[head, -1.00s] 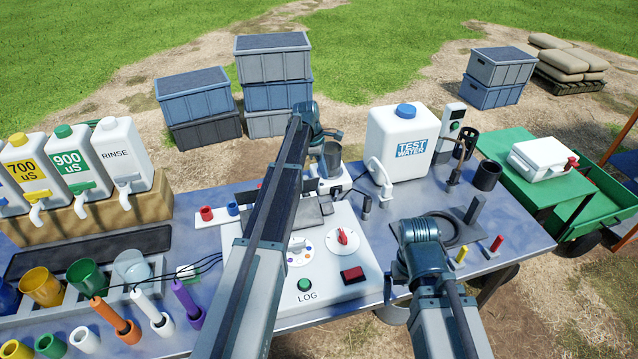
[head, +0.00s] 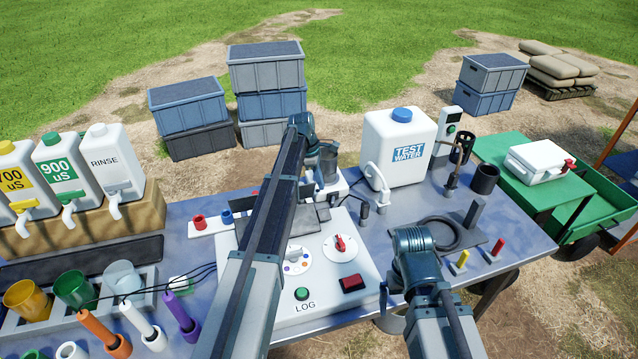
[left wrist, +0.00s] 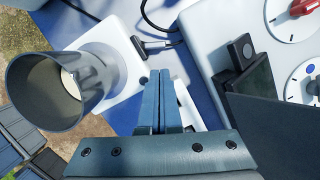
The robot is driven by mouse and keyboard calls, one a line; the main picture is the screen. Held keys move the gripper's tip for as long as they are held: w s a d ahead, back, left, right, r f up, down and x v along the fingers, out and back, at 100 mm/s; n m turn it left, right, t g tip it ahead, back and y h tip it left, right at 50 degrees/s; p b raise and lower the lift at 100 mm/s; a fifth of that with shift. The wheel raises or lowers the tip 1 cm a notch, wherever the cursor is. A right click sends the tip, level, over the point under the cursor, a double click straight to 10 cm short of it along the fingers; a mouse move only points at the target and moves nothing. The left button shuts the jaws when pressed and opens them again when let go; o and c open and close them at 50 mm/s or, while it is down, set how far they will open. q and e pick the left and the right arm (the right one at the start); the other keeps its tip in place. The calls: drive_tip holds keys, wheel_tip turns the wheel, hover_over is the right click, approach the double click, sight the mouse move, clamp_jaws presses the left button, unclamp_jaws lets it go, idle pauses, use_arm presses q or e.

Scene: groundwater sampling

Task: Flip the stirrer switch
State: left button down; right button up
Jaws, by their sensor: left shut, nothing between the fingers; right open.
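The beaker also shows in the head view (head: 329,166) beyond my left forearm. My left gripper (left wrist: 164,74) is shut and empty, its fingertips beside the right corner of the white base. I cannot tell whether they touch it. A small dark block (left wrist: 139,46) with a black cable sits by the base edge; I cannot tell whether it is the switch or a plug. My right gripper's fingers are hidden below my right arm.
The white console (head: 325,295) with dials and a LOG button lies right of my left arm. A dark upright panel (left wrist: 255,92) stands close to the fingers. The test water tank (head: 402,165) stands right of the stirrer. Crates (head: 265,67) lie behind the table.

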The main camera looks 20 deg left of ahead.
sight(333, 201)
use_arm(q)
drive_tip(key=b+x, duration=0.6)
drive_tip(key=x, duration=0.1)
drive_tip(key=shift+f, duration=0.1)
use_arm(e)
wheel_tip(333, 201, down, 7)
